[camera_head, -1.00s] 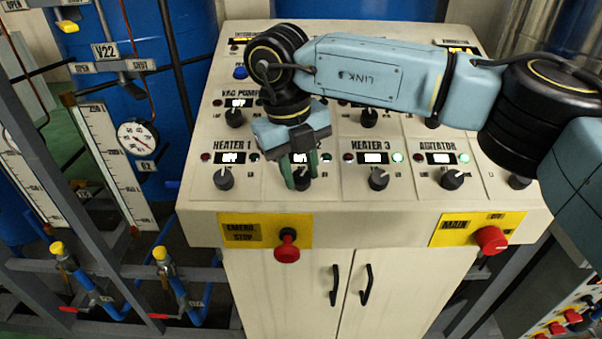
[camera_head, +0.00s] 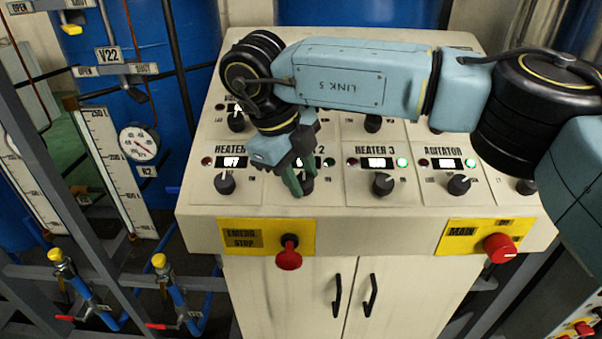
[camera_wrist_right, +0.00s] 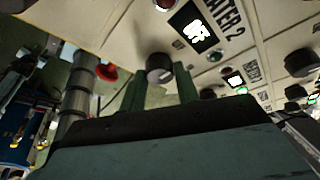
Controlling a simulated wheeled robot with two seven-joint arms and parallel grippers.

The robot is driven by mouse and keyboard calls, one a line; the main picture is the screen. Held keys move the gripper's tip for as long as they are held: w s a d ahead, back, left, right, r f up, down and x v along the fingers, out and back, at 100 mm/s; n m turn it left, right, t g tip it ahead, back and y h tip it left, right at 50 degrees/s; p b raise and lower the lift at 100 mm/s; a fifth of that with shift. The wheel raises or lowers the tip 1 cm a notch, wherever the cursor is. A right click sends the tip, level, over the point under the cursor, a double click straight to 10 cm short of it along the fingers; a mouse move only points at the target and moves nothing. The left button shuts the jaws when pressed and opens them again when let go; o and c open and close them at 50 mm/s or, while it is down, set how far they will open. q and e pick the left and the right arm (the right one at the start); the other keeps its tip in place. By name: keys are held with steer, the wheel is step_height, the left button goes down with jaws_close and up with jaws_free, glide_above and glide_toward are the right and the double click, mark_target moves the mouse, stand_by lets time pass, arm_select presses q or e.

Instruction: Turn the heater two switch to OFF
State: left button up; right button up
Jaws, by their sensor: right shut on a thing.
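The heater two switch is a dark round knob (camera_wrist_right: 158,68) in the right wrist view, between the green fingertips of my right gripper (camera_wrist_right: 160,85). In the head view the knob (camera_head: 308,184) is partly hidden by the gripper (camera_head: 299,186), which is shut on it at a tilt. The heater two display (camera_wrist_right: 195,30) in the wrist view appears to read OFF, beside the HEATER 2 label (camera_wrist_right: 224,18). My left gripper is in neither view.
The heater 1 knob (camera_head: 224,183) is close left, and the heater 3 knob (camera_head: 383,184) is to the right, beside a lit green lamp (camera_head: 402,163). The agitator knob (camera_head: 459,184) is farther right. The red emergency stop (camera_head: 289,256) and red main switch (camera_head: 499,247) are below.

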steer(key=o, duration=1)
steer(key=shift+c, duration=0.2)
steer(key=v, duration=1.3)
steer(key=shift+a+r, duration=0.15)
steer(key=shift+r, duration=0.05)
